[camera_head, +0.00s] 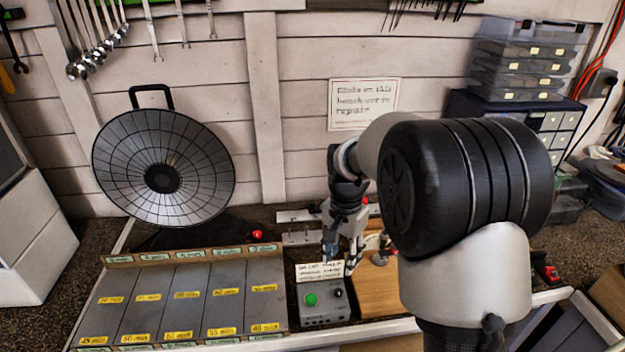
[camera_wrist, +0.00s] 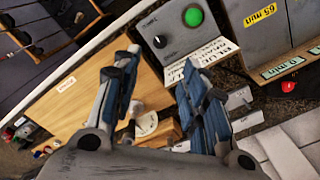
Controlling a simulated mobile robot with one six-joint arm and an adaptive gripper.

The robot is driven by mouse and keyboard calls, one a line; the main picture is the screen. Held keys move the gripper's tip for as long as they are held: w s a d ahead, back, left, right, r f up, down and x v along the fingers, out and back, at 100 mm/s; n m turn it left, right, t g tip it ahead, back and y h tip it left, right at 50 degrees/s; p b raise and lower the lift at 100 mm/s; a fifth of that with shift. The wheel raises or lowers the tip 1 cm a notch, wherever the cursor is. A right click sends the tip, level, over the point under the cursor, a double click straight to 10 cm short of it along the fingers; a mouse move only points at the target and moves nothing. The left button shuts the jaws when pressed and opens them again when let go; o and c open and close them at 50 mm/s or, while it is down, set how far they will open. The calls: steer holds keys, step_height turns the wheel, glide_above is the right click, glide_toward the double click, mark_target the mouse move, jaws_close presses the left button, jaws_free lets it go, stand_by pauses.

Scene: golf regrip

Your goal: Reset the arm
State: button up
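My gripper (camera_head: 343,254) hangs over the workbench, near a grey control box and a light wooden board. In the wrist view my gripper (camera_wrist: 160,105) has its two blue-padded fingers spread apart. No object shows clamped between them. A whitish knob-like part (camera_wrist: 146,123) and a small wooden block appear below and beyond the gap. My arm's large black and grey joints cover the right middle of the head view and hide part of the bench.
The grey control box (camera_head: 323,303) has a green button and a paper sign behind it. A wooden board (camera_head: 385,290) lies right of it. A tray with labelled grey compartments (camera_head: 185,298) is at left. A round segmented dish (camera_head: 164,168) leans on the wall. Stacked organisers (camera_head: 525,60) stand at back right.

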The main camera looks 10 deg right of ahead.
steer(key=s+r+n+t+b, duration=0.2)
steer(key=s+r+n+b, duration=0.15)
steer(key=s+r, duration=0.7)
steer(key=s+f+n+t+b, duration=0.1)
steer(key=s+n, duration=0.4)
steer(key=s, duration=1.2)
steer(key=shift+s+f+n+t, duration=0.25)
steer(key=shift+f+n+t, duration=0.1)
steer(key=shift+f+t, duration=0.55)
steer(key=shift+c, duration=0.6)
steer(key=shift+a, duration=0.1)
steer(key=shift+c, duration=0.2)
